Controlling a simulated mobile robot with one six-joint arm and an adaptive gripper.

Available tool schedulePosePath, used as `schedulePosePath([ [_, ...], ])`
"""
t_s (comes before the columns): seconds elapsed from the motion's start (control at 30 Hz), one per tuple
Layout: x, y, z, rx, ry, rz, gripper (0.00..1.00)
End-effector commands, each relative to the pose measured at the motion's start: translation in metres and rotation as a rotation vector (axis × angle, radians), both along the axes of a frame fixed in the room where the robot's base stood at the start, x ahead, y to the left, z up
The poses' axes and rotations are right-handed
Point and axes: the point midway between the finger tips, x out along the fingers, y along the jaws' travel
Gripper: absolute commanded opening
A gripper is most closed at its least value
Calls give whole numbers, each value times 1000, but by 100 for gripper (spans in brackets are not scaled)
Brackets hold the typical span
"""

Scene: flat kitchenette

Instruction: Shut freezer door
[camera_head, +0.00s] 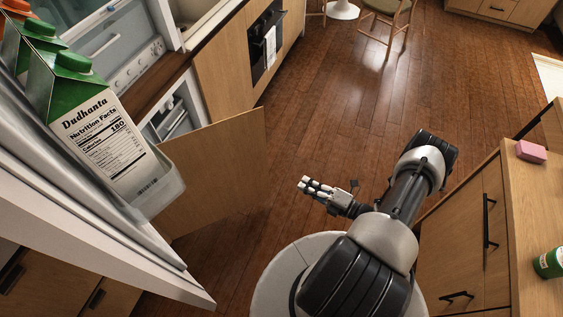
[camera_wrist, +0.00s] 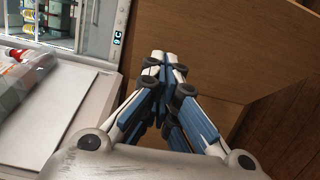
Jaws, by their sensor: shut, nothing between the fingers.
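A wooden door panel (camera_head: 215,160), which looks like the freezer door, stands swung open from the low compartment (camera_head: 172,121) at the left. Its lower left part is hidden behind the upper fridge door. My gripper (camera_head: 308,186) is shut and empty, in front of the panel and to the right of its free edge in the head view. In the wrist view my gripper (camera_wrist: 166,62) shows with its fingers together, and a wooden surface (camera_wrist: 225,45) lies behind them. I cannot tell whether they touch it.
The white upper fridge door (camera_head: 110,235) also stands open, with cartons (camera_head: 103,137) on its shelf. A small display (camera_wrist: 117,39) shows in the wrist view. A counter (camera_head: 535,200) with a pink block (camera_head: 531,152) is at the right. The floor (camera_head: 350,100) beyond my gripper is clear.

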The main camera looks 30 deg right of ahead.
Motion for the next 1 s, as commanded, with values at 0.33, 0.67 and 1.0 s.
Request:
schedulePosePath([
  [0.33, 19, 11, -10, 43, 14, -36, 0],
  [0.67, 83, 41, -10, 41, 11, -34, 0],
  [1.0, 121, 29, -10, 40, 12, -40, 0],
])
